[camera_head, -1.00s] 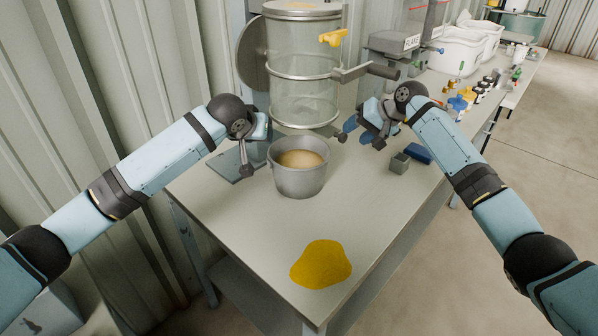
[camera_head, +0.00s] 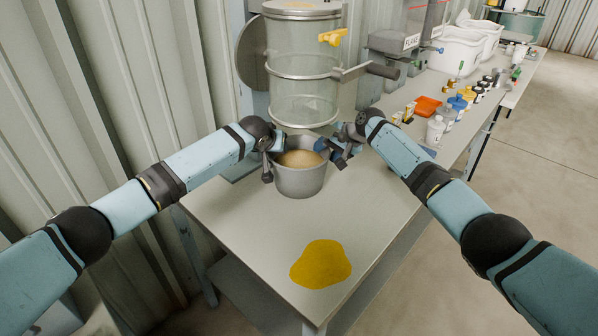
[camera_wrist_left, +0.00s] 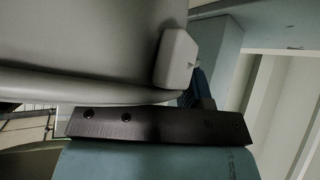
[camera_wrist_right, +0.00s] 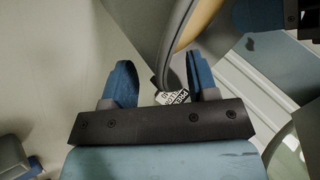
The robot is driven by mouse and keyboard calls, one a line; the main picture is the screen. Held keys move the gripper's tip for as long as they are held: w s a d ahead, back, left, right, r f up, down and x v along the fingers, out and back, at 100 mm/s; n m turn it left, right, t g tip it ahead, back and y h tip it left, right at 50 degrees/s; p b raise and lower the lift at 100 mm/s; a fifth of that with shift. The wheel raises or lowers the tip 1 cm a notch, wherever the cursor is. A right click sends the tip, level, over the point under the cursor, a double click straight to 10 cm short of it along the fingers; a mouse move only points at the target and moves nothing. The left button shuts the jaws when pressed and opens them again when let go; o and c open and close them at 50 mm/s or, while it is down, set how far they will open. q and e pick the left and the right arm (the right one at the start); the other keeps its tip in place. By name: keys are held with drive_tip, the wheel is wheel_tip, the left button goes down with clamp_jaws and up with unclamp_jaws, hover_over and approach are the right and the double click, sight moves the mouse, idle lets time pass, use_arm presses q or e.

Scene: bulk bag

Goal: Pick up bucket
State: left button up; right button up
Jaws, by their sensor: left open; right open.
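The grey metal bucket (camera_head: 299,182) stands upright on the table, holding a tan material (camera_head: 300,159). My left gripper (camera_head: 268,163) is at the bucket's left rim. In the left wrist view the bucket's wall (camera_wrist_left: 90,40) and a grey side lug (camera_wrist_left: 176,58) fill the upper left, and its fingers are mostly hidden. My right gripper (camera_head: 328,152) is open at the right rim. In the right wrist view its two blue fingers (camera_wrist_right: 160,82) are spread, with the bucket's rim (camera_wrist_right: 176,40) between and beyond them. I cannot tell whether either gripper touches the bucket.
A clear cylindrical hopper (camera_head: 303,85) with a yellow valve handle stands behind the bucket. A yellow patch (camera_head: 320,264) lies on the table's front part. An orange tray (camera_head: 428,106) and several bottles are at the right back. The table's middle front (camera_head: 270,225) is clear.

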use_arm(q)
clamp_jaws()
use_arm(e)
drive_tip(key=c, duration=0.8)
clamp_jaws()
use_arm(q)
drive_tip(key=shift+a, duration=0.2)
use_arm(e)
drive_tip(key=shift+r, duration=0.1)
